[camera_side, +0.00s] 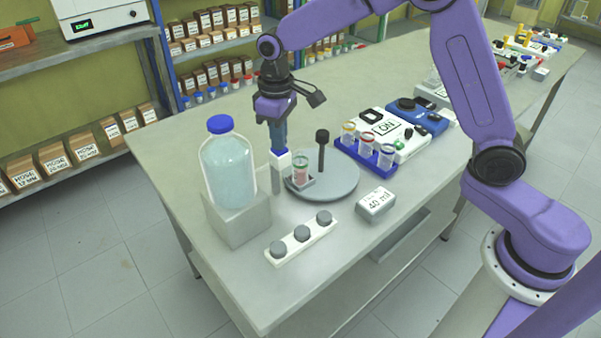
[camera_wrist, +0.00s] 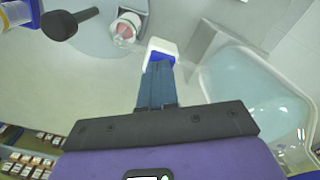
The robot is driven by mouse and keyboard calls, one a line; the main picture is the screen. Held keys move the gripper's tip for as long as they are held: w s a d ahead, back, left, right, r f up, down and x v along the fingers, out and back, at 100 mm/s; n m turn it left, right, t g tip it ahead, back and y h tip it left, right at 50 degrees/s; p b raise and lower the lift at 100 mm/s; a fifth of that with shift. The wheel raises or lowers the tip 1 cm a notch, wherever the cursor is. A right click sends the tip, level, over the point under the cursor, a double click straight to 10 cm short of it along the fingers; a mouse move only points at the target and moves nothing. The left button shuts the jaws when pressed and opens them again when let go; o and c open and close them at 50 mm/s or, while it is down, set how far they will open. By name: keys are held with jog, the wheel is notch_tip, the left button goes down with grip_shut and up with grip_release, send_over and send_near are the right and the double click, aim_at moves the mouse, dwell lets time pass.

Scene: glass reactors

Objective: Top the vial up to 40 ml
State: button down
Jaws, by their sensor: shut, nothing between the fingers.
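The vial (camera_side: 301,168) is clear with a dark rim and some reddish content low down. It stands in a small square holder at the near left edge of a round grey plate (camera_side: 340,183). In the wrist view the vial (camera_wrist: 126,29) is seen from above, left of the fingertips. My gripper (camera_side: 279,148) points down with its blue fingers together, empty. Its tips are at or just above a white-and-blue head (camera_side: 281,158) on a grey post beside the vial; I cannot tell whether they touch. A card (camera_side: 376,204) reads "40 ml". The fill level is too small to read.
A large blue-capped bottle (camera_side: 229,170) of pale blue liquid stands on a grey block (camera_side: 240,218). A black-topped rod (camera_side: 322,150) rises from the plate. A blue rack (camera_side: 365,159) of vials and a strip of grey knobs (camera_side: 301,241) stand nearby.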

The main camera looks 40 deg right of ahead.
jog(key=shift+r, duration=3.5)
jog(key=shift+s, duration=0.1)
jog(key=s+d+f+n, duration=0.1)
jog(key=s+d+n, duration=0.1)
jog(key=s, duration=0.9)
jog(key=s+d+f+n, duration=0.1)
jog(key=s+d, duration=0.4)
jog(key=s, duration=0.6)
jog(key=s+d+f+n, duration=0.2)
jog(key=s+d+n, duration=0.1)
jog(key=s, duration=0.8)
jog(key=shift+d+n, duration=0.3)
jog(key=shift+d, duration=0.3)
jog(key=shift+r, duration=0.1)
